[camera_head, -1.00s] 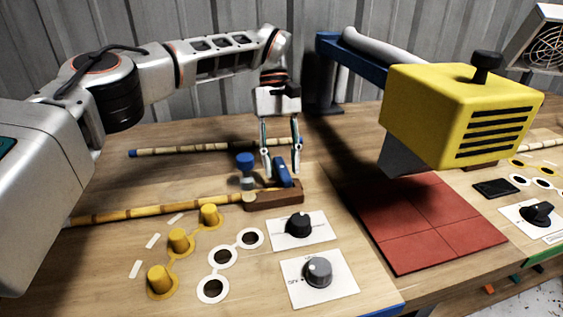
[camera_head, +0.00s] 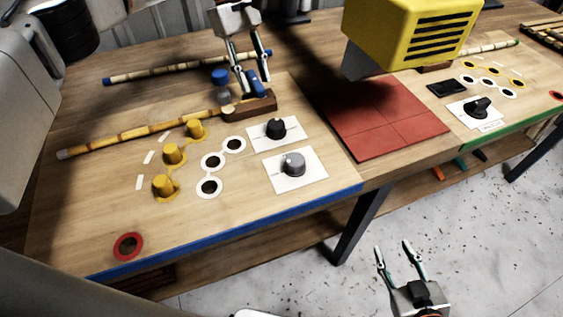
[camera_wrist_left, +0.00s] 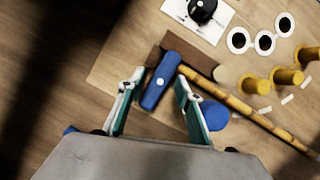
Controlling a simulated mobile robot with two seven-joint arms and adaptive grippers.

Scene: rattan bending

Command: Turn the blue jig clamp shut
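The blue jig clamp (camera_head: 257,90) is a blue lever on a brown wooden block (camera_head: 250,107). It also shows in the left wrist view (camera_wrist_left: 161,80), lying between my left gripper's two fingers. My left gripper (camera_head: 254,84) points down over the clamp and is open, with a visible gap on each side of the lever in the wrist view. Contact with the lever cannot be told. A rattan pole (camera_head: 130,137) runs to the block. My right gripper (camera_head: 393,251) is open and empty, above the floor in front of the table.
A blue-topped post (camera_head: 220,76) stands left of the clamp, close to my left gripper. A blue-ended pole (camera_head: 165,68) lies behind. A yellow machine head (camera_head: 410,35) overhangs the mat.

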